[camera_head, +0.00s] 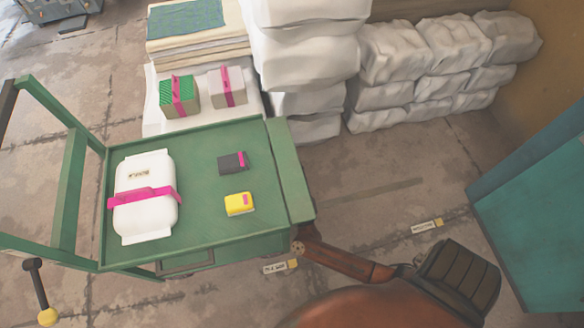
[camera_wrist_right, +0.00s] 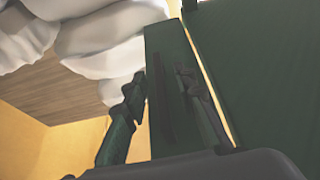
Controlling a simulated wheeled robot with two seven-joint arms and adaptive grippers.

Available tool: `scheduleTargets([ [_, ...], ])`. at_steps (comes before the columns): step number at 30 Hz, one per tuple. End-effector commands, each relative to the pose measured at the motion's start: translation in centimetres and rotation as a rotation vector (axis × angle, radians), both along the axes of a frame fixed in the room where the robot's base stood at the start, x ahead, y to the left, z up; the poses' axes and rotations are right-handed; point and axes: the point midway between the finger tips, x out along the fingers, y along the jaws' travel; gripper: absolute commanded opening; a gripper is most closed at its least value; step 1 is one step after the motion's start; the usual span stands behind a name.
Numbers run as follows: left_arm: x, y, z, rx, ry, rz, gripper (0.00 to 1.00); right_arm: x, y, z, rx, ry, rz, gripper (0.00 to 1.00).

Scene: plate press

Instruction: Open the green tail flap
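The green cart (camera_head: 215,133) stands at the left in the head view. Its tail flap (camera_head: 288,172) is the green strip along the tray's right end and meets the tray. It looks raised, though its exact angle is hard to tell. My right gripper (camera_head: 298,247) is mostly hidden at the flap's near lower corner. In the right wrist view, its two fingers (camera_wrist_right: 163,112) are apart, with a dark green panel (camera_wrist_right: 168,60), likely the flap, between and behind them. I cannot tell whether they touch it. My left gripper is not in view.
The tray holds a white pack (camera_head: 146,222) with a pink strap, a dark box (camera_head: 231,163) and a yellow box (camera_head: 239,204). White sacks (camera_head: 410,65) are stacked behind. A teal cabinet (camera_head: 540,215) stands at the right.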

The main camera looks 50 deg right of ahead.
Motion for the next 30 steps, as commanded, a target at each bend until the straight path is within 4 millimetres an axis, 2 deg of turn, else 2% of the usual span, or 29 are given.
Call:
scheduleTargets([
  [3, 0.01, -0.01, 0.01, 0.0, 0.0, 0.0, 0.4, -0.02, 0.01, 0.0, 0.0, 0.0, 0.0, 0.24],
  [14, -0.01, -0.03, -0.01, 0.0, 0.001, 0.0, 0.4, -0.03, 0.03, -0.02, 0.0, 0.0, 0.001, 0.0],
  [30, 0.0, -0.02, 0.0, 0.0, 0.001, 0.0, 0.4, -0.06, 0.03, -0.05, 0.0, 0.0, 0.0, 0.0],
])
